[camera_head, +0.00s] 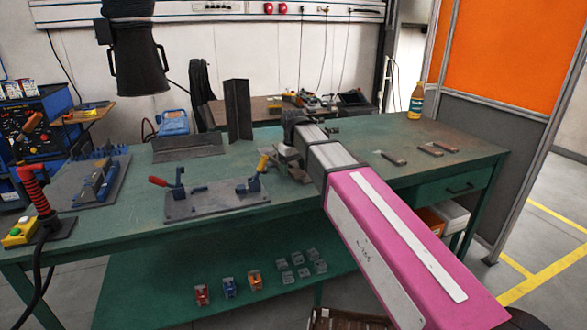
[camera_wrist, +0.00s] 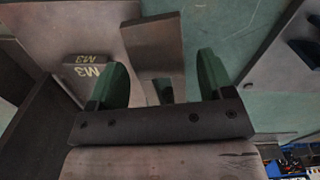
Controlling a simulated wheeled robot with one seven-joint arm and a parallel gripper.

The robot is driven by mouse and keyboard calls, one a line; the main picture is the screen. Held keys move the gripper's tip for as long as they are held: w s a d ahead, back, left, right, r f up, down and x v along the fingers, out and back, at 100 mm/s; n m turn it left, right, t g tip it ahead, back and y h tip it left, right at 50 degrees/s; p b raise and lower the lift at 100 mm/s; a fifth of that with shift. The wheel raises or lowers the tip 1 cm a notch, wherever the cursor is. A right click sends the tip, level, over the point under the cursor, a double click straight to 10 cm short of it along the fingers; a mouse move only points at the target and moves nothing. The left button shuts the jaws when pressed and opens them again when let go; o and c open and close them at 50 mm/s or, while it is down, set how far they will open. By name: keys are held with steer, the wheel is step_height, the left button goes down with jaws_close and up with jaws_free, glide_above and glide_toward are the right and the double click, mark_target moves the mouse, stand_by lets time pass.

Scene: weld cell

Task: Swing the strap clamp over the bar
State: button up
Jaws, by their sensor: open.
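My gripper (camera_wrist: 163,66) is open in the wrist view, with its two green fingers apart. A flat grey-brown metal strip (camera_wrist: 152,42) lies between and beyond the fingers; it looks like the strap clamp. I see no finger touching it. In the head view my gripper (camera_head: 287,155) is low over the green bench, right of the yellow-handled clamp. It and my arm hide most of the strap there.
A fixture plate (camera_head: 215,205) with red- and yellow-handled toggle clamps stands left of my gripper. A dark upright angle piece (camera_head: 238,110) stands behind. Flat metal pieces (camera_head: 432,149) lie on the right of the bench (camera_head: 355,150), near a yellow bottle (camera_head: 416,101). A blue-clamp fixture (camera_head: 95,185) is far left.

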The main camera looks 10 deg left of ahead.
steer(key=c, duration=1.3)
